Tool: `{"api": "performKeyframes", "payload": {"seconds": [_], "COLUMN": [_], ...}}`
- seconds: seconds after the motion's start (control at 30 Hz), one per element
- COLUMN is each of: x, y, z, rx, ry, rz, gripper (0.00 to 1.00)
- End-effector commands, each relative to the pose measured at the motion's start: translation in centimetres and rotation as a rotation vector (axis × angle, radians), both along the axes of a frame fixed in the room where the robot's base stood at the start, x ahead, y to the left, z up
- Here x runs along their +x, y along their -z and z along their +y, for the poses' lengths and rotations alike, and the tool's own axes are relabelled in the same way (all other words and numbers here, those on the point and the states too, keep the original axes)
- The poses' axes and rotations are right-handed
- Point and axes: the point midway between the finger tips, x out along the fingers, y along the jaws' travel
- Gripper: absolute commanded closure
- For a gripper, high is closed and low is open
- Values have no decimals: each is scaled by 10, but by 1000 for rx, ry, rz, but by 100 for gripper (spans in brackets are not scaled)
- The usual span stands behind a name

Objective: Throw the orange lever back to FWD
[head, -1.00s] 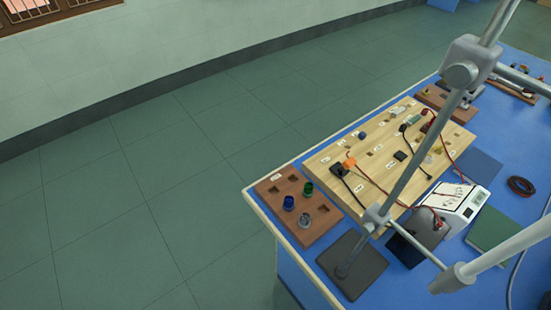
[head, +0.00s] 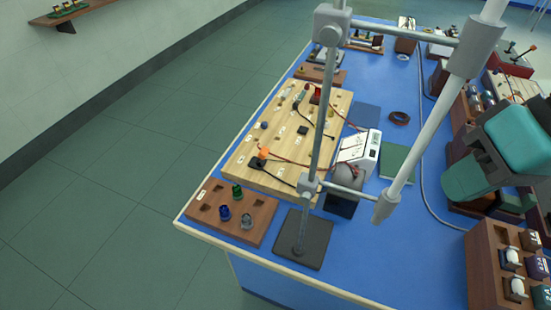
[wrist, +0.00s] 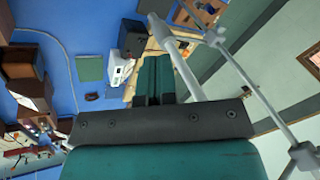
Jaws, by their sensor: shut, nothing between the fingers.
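A small orange piece (head: 264,152) sits on the pale wooden board (head: 237,172), beside a black block and a wire; I cannot tell whether it is the lever. Small levers with dark knobs (head: 527,51) stand on a unit at the far right; no orange shows on them, and no FWD mark is readable. My gripper (wrist: 153,80) is shut and empty in the wrist view, with its teal fingers together. It hangs above the bench and touches nothing that I can see. Part of my teal arm fills the right of the head view.
A grey rod stand (head: 318,125) rises in front of the board, with clamps and a slanting rod. A wooden rack (head: 485,275) stands at lower right. The floor at left is clear.

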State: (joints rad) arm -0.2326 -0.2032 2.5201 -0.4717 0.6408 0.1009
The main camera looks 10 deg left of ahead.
Motion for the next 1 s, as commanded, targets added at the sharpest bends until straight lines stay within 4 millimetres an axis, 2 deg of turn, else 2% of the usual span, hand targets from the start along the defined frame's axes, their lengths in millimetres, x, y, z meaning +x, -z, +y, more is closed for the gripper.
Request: {"api": "performKeyframes", "payload": {"seconds": [0.03, 0.17, 0.2, 0.27, 0.3, 0.37, 0.43, 0.5, 0.6, 0.7, 0.83, 1.0], "x": [19, 81, 102, 132, 149, 172, 192, 205, 213, 215, 214, 214], "y": [18, 64, 83, 111, 128, 151, 174, 191, 211, 227, 239, 243], "z": [1, 2, 1, 2, 6, 20, 49, 83, 125, 153, 172, 179], "rx": [12, 66, 89, 135, 176, 253, 363, 472, 584, 640, 664, 668], "ry": [86, 381, 488, 644, 740, 875, 1019, 1146, 1296, 1407, 1491, 1525], "rz": [27, 89, 114, 158, 196, 280, 426, 618, 912, 1172, 1400, 1502], "gripper": [100, 100, 100, 100, 100, 100, 100, 100, 100, 100, 100, 100]}}
